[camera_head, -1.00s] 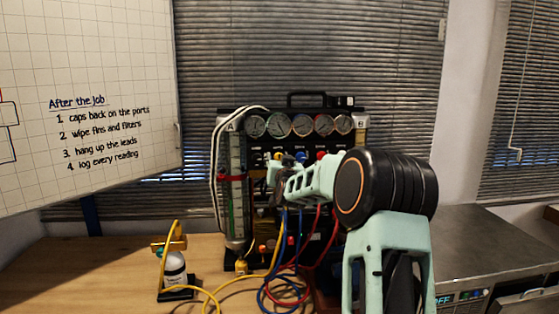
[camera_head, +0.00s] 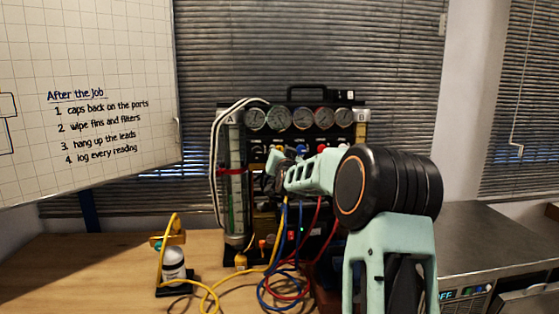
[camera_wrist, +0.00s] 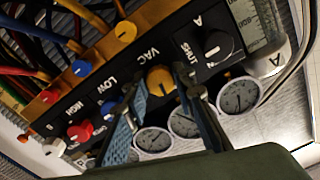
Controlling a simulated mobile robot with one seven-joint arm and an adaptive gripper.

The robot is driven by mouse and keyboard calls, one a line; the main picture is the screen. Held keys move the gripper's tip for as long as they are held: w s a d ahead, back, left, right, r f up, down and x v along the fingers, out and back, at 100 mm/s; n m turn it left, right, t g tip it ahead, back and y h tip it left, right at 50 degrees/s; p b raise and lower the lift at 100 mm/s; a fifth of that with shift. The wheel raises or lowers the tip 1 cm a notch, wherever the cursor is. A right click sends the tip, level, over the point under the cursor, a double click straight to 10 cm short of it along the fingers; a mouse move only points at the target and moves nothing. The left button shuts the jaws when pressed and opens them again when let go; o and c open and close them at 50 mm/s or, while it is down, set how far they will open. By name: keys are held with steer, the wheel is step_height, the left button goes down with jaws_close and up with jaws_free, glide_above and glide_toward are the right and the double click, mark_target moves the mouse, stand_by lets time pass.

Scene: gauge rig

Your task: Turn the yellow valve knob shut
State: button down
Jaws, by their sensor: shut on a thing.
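The yellow valve knob (camera_wrist: 160,80) sits on the black panel beside the label VAC in the wrist view. My gripper (camera_wrist: 166,90) has one finger on each side of it and is shut on it. The near parts of the fingers hide some of the panel. In the head view my gripper (camera_head: 276,164) is at the left part of the gauge rig (camera_head: 287,133), below the gauges, and the yellow knob cannot be made out there. A short pale mark shows on the knob; its exact angle is hard to tell.
A blue knob (camera_wrist: 107,108) and a red knob (camera_wrist: 80,131) stand on one side, a black knob (camera_wrist: 216,46) on the other. Round gauges (camera_wrist: 238,95) line the panel. Coloured hoses (camera_head: 290,270) hang below the rig. A small bottle (camera_head: 173,264) stands on the bench.

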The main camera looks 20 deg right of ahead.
steer(key=shift+m+b, duration=6.6)
steer(key=shift+m, duration=1.3)
steer(key=shift+r, duration=0.1)
steer(key=c, duration=1.6)
jaws_free()
